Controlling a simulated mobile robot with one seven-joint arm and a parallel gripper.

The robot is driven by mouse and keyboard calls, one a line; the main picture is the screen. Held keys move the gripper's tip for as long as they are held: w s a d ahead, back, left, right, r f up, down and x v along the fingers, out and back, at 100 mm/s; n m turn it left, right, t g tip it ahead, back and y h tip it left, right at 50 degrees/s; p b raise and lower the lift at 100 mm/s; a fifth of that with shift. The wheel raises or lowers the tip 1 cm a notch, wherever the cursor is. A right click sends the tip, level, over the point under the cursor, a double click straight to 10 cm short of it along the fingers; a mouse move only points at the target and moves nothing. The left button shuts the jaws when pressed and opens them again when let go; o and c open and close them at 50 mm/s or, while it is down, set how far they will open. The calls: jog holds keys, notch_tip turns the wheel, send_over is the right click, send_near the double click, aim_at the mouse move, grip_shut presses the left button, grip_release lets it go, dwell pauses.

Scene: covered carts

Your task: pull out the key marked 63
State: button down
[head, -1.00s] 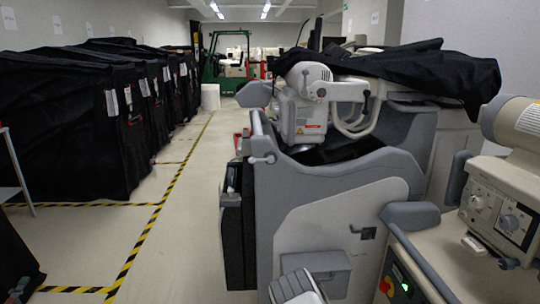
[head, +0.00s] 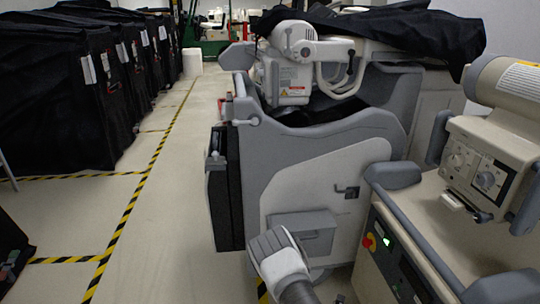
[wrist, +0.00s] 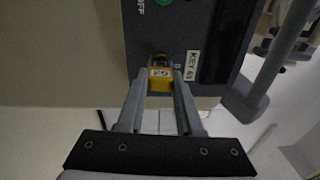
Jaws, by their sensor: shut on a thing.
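In the wrist view, a key with a yellow tag (wrist: 159,85) sits at a dark panel (wrist: 150,30). The tag bears a white patch with dark figures that look like 63, small and turned. My gripper (wrist: 160,74) is shut on the key, one finger on each side of it. The key's front end meets the panel, and I cannot tell how deep it sits. A white label reading KEY and a number (wrist: 192,65) is on the panel just right of the key.
The near cart (head: 450,240) at right carries a panel with a red button (head: 368,241) and a green light. A grey and white machine (head: 320,180) stands beyond it. Black covered carts (head: 60,90) line the left. The striped floor aisle (head: 150,190) between is clear.

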jog(key=shift+a, duration=1.9)
